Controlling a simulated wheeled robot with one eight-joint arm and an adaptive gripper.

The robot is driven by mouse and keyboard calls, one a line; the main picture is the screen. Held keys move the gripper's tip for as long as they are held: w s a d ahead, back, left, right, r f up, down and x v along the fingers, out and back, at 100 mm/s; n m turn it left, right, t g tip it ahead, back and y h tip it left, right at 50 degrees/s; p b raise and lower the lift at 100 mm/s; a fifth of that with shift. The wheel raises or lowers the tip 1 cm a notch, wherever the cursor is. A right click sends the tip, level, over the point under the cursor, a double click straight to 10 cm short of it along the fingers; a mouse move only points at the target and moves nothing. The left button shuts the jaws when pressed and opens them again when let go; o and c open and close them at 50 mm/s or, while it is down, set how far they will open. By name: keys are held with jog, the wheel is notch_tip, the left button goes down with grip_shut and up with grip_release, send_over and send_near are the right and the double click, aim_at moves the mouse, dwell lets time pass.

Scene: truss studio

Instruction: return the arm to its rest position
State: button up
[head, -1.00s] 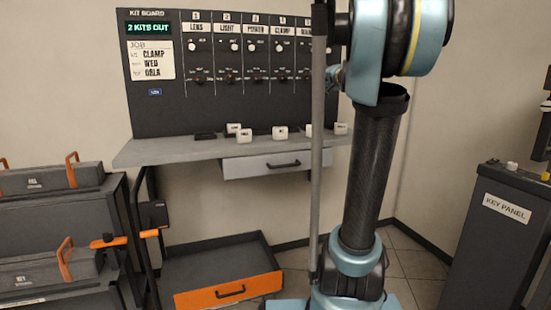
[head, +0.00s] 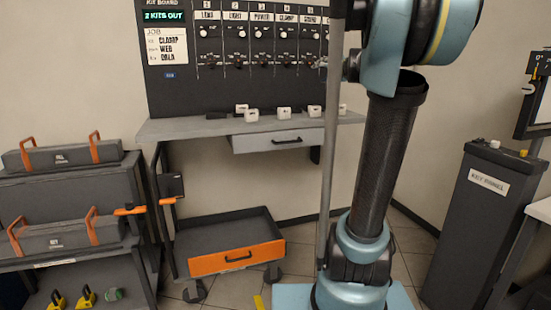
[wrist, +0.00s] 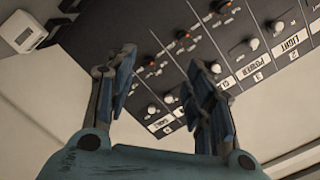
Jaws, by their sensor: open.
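My gripper (wrist: 165,80) shows in the wrist view with its two blue fingers spread apart and nothing between them. Beyond the fingers, the dark kit board (wrist: 240,40) appears tilted, with its knobs and labels. In the head view, my arm (head: 390,150) stands upright right of centre, its dark lower link rising to a large blue joint at the top edge. The upper arm runs out of the picture. My gripper cannot be made out clearly in the head view.
The kit board (head: 240,50) stands behind a grey shelf (head: 190,128) with several small white blocks. An orange-fronted drawer (head: 236,258) sits low and open. A rack with toolboxes (head: 70,152) is at left, a key panel pedestal (head: 465,230) at right. A pole stands beside my arm.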

jog(key=s+a+f+n+g, duration=0.3)
jog(key=s+a+f+g, duration=0.15)
jog(key=s+f, duration=0.55)
jog(key=s+a+f+n+g, duration=0.3)
jog(key=s+a+f, duration=0.2)
jog(key=s+f, duration=0.5)
jog(key=s+d+f+g+h, duration=0.3)
jog(key=s+d+f, duration=0.1)
jog(key=s+f, duration=0.7)
jog(key=s+d+f+g+h, duration=0.2)
jog(key=s+d+f, duration=0.3)
jog(key=s+f, duration=0.7)
jog(key=shift+n+g+h, duration=0.4)
jog(key=shift+g, duration=0.15)
jog(key=shift+w+f, duration=0.15)
jog(key=shift+w, duration=0.35)
